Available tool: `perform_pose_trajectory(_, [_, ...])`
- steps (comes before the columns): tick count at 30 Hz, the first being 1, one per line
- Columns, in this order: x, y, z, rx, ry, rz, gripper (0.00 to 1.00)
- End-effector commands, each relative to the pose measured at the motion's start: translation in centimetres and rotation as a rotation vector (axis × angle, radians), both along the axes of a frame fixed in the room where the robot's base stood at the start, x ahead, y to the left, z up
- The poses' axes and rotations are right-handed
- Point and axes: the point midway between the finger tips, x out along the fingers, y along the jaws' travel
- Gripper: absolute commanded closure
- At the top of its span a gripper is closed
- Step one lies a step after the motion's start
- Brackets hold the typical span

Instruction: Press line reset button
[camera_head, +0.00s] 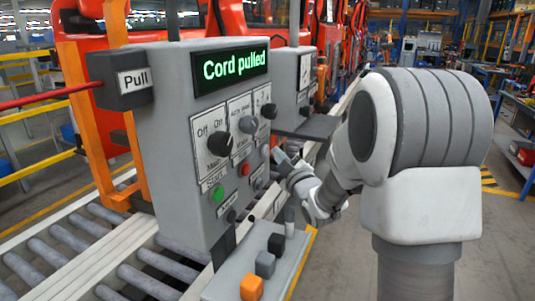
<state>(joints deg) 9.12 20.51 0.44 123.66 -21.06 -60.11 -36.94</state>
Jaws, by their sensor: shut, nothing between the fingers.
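A grey control box (180,140) stands left of centre, and its green display (230,72) reads "Cord pulled". Its face carries a green button (218,195) under a "Start" label, a red button (245,169), a black knob (220,143) marked Off and On, a grey knob (248,124) and another black knob (269,111). Small labels low on the face are too small to read, so I cannot tell which control is the line reset button. My gripper (283,159) is shut and empty, just right of the box's lower face. I cannot tell whether it touches anything.
A "Pull" box (120,78) with a red cord (45,96) is on the box's left side. Below is a grey ledge with an orange block (251,287) and dark blocks. A roller conveyor (90,235) runs along the left. Open floor lies at right.

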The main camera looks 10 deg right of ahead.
Motion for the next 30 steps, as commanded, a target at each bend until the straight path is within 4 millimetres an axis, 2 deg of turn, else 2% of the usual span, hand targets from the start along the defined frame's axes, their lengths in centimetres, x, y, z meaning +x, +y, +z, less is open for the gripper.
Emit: perform_pose_trajectory(30, [0.55,0.82,-0.02,0.000,-0.001,0.002,1.00])
